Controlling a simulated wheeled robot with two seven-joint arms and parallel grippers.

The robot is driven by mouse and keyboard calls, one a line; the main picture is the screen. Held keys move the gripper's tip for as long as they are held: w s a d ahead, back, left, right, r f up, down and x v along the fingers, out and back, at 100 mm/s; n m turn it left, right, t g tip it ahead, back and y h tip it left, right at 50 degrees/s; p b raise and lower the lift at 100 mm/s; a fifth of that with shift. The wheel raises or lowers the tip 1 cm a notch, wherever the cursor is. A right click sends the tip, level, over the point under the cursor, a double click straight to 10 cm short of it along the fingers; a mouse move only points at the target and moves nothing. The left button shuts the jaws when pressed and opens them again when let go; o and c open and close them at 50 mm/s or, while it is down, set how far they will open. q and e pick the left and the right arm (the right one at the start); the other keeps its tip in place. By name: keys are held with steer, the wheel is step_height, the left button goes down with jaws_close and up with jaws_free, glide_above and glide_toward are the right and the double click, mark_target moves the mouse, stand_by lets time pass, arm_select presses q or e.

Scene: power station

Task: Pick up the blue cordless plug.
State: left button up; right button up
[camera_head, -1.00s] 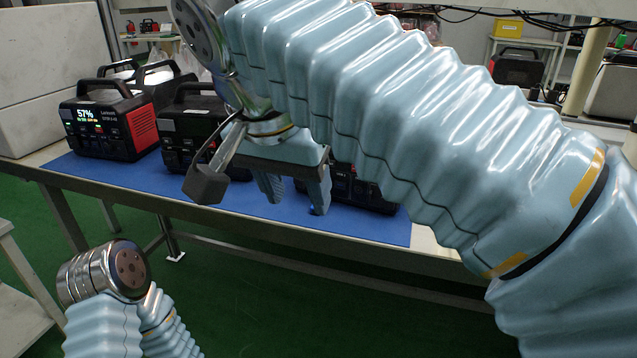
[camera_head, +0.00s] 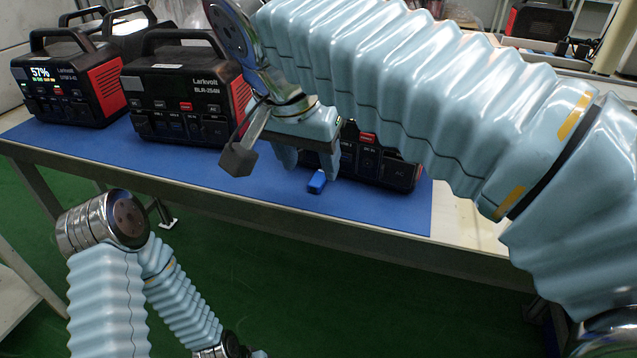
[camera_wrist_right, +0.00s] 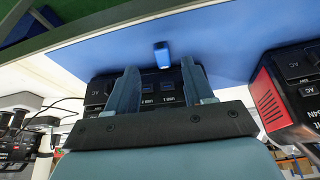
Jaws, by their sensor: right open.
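The small blue cordless plug (camera_head: 317,182) lies on the blue mat (camera_head: 225,170), in front of a black power station (camera_head: 385,168) that my right arm partly hides. In the right wrist view the plug (camera_wrist_right: 162,54) shows just beyond the fingertips, in line with the gap between them. My right gripper (camera_head: 309,168) is open and points down by the plug. Its two fingers also show spread apart in the right wrist view (camera_wrist_right: 160,72), with nothing between them. My left arm is low at the left, and its gripper is not visible.
A Larkvolt power station (camera_head: 182,95) stands left of my right gripper, and another with a 57% display (camera_head: 68,82) stands at the far left. The mat's front strip is clear to the left of the plug. The table's front edge is close to the plug.

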mark_target(316, 181)
steer(key=x, duration=0.5)
steer(key=shift+w+b, duration=0.2)
steer(key=shift+b, duration=0.2)
steer(key=shift+a+r, duration=0.1)
jaws_close()
